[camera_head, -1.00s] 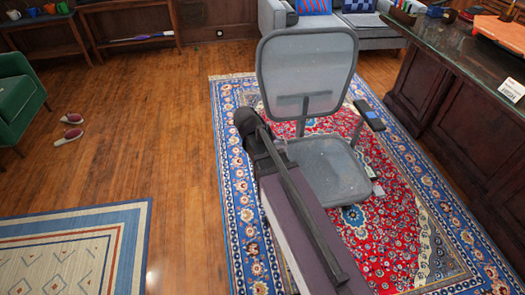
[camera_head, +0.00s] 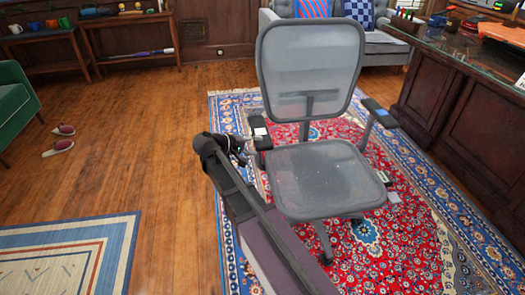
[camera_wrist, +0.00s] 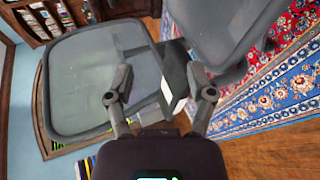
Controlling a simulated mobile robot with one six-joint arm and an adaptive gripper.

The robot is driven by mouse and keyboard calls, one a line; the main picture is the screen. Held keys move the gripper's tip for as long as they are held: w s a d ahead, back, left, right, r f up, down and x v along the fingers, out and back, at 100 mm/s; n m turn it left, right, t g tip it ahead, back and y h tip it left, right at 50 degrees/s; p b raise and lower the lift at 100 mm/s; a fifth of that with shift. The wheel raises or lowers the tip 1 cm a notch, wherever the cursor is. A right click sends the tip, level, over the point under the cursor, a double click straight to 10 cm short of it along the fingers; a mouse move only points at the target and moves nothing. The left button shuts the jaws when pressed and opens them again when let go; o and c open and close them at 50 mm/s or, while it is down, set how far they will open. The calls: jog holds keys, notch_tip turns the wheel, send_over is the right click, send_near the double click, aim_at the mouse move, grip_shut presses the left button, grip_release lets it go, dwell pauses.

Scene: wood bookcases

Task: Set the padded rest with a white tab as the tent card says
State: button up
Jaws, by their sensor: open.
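The grey mesh office chair (camera_head: 317,180) stands on the red and blue rug. Its left armrest pad (camera_head: 262,142) carries a white tab (camera_head: 259,131); its right armrest pad (camera_head: 379,113) carries a blue tab (camera_head: 381,112). My gripper (camera_head: 240,148) is just left of the white-tabbed armrest. In the wrist view my gripper (camera_wrist: 160,75) is open, with the dark armrest pad (camera_wrist: 175,73) and its white tab (camera_wrist: 167,94) between or just beyond the fingers; contact cannot be told. A white card edge (camera_head: 521,80) shows on the desk at far right; no writing is readable.
The dark desk (camera_head: 445,90) stands right of the chair. A grey sofa (camera_head: 385,45) is behind it.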

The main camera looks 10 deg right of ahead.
jog(key=w+a+f+n+t+h+b, duration=0.1)
jog(key=w+a+f+t+h+b, duration=0.2)
jog(key=w+a+f+b, duration=0.2)
jog(key=shift+a+f+h+b, duration=0.3)
jog(key=shift+a+b, duration=1.4)
jog(key=shift+b, duration=1.4)
jog(key=shift+d+r, duration=0.1)
jog(key=x, duration=1.3)
jog(key=shift+d, duration=0.3)
grip_shut()
